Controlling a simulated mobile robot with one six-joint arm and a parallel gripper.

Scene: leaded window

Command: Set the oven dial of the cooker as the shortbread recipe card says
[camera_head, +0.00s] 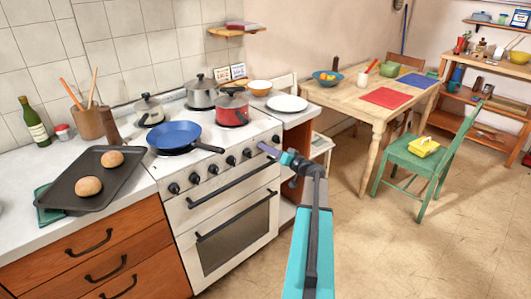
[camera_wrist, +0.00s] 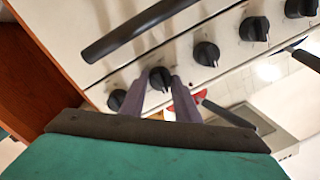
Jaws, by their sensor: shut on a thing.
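The white cooker (camera_head: 240,215) has a row of black dials along its front. My gripper (camera_head: 264,148) is at the right part of this row in the head view. In the wrist view my gripper (camera_wrist: 158,88) has its two purple-grey fingers on either side of a black dial (camera_wrist: 160,76), shut on it. This dial is second from the row's end at the left of the wrist view. The end dial (camera_wrist: 116,100) is beside it. Two small cards (camera_head: 222,75) (camera_head: 238,71) stand behind the pots; their writing is too small to read.
The oven handle (camera_head: 230,185) runs below the dials. A blue pan (camera_head: 175,135), a red pot (camera_head: 231,108) and two grey pots stand on the hob. The pan's handle reaches toward the front edge. A baking tray (camera_head: 65,190) with two buns lies left.

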